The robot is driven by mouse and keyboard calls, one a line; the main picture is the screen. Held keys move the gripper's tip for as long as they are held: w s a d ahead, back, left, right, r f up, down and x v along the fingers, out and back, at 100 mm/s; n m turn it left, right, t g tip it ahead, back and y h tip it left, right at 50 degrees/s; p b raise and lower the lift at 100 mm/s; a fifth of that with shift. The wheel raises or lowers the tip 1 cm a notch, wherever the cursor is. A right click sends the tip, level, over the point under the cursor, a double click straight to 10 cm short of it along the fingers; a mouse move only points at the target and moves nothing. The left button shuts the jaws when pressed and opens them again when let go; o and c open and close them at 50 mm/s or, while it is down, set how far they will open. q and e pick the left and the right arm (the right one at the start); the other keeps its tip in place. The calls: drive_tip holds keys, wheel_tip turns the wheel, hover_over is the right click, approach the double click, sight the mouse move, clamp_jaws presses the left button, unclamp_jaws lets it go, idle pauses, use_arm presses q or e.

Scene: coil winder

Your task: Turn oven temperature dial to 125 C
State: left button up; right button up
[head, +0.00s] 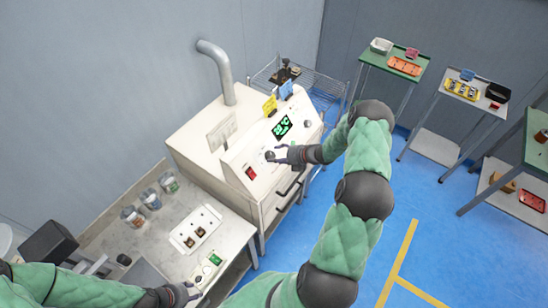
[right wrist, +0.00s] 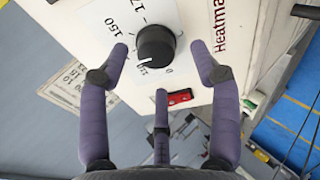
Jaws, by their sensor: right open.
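The oven (head: 205,145) is a cream cabinet with a grey pipe on top. Its temperature dial (right wrist: 156,46) is a round black knob on a white scale plate in the right wrist view. A white mark on the knob points to the lower left of the picture. "150" shows at upper left and part of "17" above; the label by the mark is unreadable. My right gripper (right wrist: 159,62) is open, its fingers spread around the dial with visible gaps; it also shows at the oven front (head: 279,156). My left gripper (head: 187,293) is low over the bench, its fingers unclear.
A red switch (right wrist: 179,97) sits just below the dial, near the lower finger. A bench (head: 225,237) with cups and a white plate stands at left.

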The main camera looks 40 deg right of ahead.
drive_tip(key=v, duration=0.9)
drive_tip(key=shift+s, duration=0.25)
